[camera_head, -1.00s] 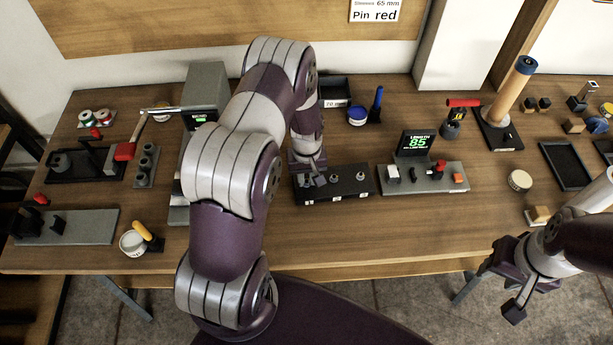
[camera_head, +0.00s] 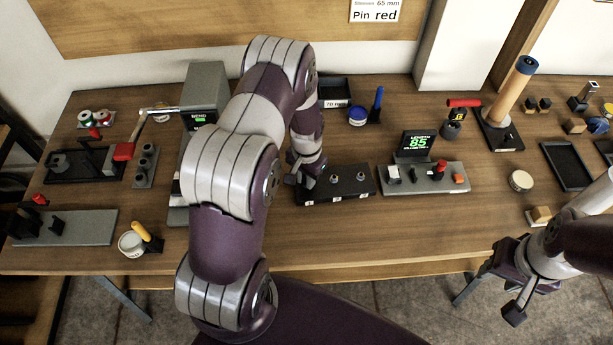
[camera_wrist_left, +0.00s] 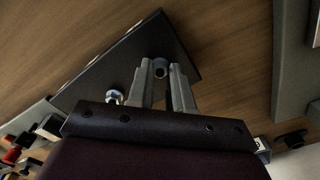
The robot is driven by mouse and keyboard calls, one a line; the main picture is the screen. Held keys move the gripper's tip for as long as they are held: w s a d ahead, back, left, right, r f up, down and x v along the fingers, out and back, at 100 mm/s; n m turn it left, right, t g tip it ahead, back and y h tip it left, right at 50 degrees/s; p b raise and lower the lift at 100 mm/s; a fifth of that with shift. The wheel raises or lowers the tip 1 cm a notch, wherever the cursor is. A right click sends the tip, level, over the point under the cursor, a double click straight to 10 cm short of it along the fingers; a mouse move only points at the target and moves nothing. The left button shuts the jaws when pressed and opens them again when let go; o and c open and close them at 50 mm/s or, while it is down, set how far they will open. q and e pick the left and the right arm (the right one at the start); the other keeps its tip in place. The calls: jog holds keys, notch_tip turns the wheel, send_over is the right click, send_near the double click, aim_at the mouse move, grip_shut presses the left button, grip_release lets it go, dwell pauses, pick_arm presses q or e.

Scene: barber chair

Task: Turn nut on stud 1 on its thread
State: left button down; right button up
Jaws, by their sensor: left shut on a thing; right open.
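The black stud block (camera_head: 345,188) lies near the middle of the bench, with two studs showing on its middle and right. My left gripper (camera_head: 301,180) is at the block's left end and hides the stud there in the head view. In the left wrist view the fingers (camera_wrist_left: 160,78) are shut around a small grey nut (camera_wrist_left: 160,66) on the dark block (camera_wrist_left: 118,65). Its thread and how far down it sits cannot be made out. Another pale nut or stud (camera_wrist_left: 114,96) shows beside the left finger. My right gripper (camera_head: 502,290) is open and empty off the bench's front edge.
Right of the block stands a grey fixture (camera_head: 430,180) with a length display reading 85. A blue-handled tool (camera_head: 377,103) and a black tray (camera_head: 334,90) are behind. The bench front (camera_head: 400,230) is clear.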

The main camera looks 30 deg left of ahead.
pick_arm(q)
jog(key=shift+w+m, duration=0.15)
jog(key=shift+m, duration=0.15)
dwell(0.4)
jog(key=c, duration=1)
grip_release()
jog(key=shift+r, duration=0.1)
jog(key=shift+r, duration=0.4)
notch_tip(320, 180, up, 12)
jog(key=shift+f+b, duration=0.1)
jog(key=shift+b, duration=0.65)
